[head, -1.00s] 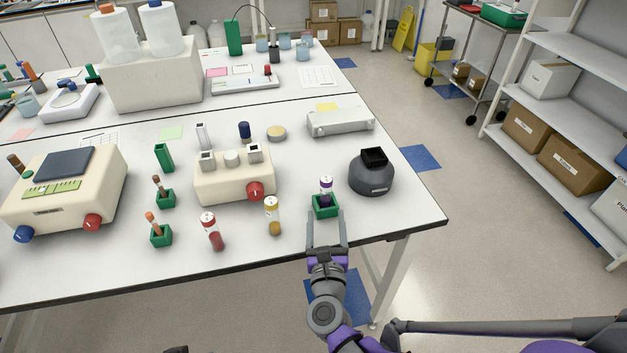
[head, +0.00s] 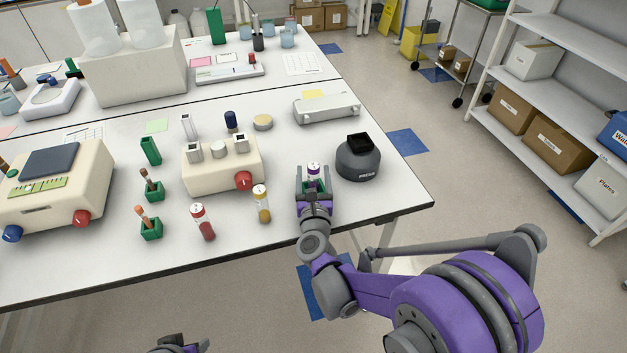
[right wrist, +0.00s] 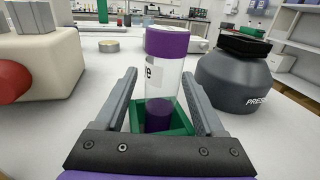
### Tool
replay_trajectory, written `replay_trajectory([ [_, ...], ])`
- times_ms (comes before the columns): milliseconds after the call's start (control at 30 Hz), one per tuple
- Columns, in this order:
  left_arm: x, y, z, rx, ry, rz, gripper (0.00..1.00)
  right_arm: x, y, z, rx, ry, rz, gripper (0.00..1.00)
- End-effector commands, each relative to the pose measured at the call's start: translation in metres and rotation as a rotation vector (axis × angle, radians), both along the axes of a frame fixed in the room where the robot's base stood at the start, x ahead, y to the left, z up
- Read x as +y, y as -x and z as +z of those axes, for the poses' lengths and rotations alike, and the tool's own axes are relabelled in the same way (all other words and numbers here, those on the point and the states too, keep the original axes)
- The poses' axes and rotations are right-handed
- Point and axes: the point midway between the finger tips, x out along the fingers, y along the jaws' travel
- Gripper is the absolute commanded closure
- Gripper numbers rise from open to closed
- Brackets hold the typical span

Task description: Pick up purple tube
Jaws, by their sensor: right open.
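The purple tube (head: 313,169) is clear with a purple cap and purple contents. It stands upright in a small green holder (right wrist: 177,128) near the table's front right. In the right wrist view the tube (right wrist: 166,75) fills the middle, with its cap on top and part of a label showing. My right gripper (right wrist: 159,76) is open, with one finger on each side of the tube and holder. In the head view my right gripper (head: 313,176) partly hides the holder. Part of my left gripper (head: 180,344) shows at the bottom edge; its jaws are unclear.
A dark grey round device (head: 358,160) stands close right of the tube. A cream device with a red knob (head: 221,168) is to the left, with a yellow tube (head: 261,205) and a red tube (head: 203,222) in front. The table's front edge is near.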

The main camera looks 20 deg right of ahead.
Motion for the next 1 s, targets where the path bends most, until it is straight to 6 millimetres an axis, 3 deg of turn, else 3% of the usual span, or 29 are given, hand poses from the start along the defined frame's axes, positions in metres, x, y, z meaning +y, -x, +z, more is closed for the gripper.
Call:
replay_trajectory([
  [167, 0.000, 0.000, 0.000, 0.000, 0.000, 0.000, 0.50, 0.000, 0.000, 0.000, 0.000, 0.000, 0.000, 0.29],
  [567, 0.000, 0.000, 0.000, 0.000, 0.000, 0.000, 0.50, 0.000, 0.000, 0.000, 0.000, 0.000, 0.001, 1.00],
  [833, 0.000, 0.000, 0.001, 0.000, 0.000, 0.000, 0.50, 0.000, 0.000, 0.004, 0.000, 0.000, 0.001, 1.00],
  [1000, 0.000, -0.001, 0.007, -0.002, 0.000, 0.000, 0.50, 0.000, 0.001, 0.030, 0.000, 0.000, 0.001, 1.00],
])
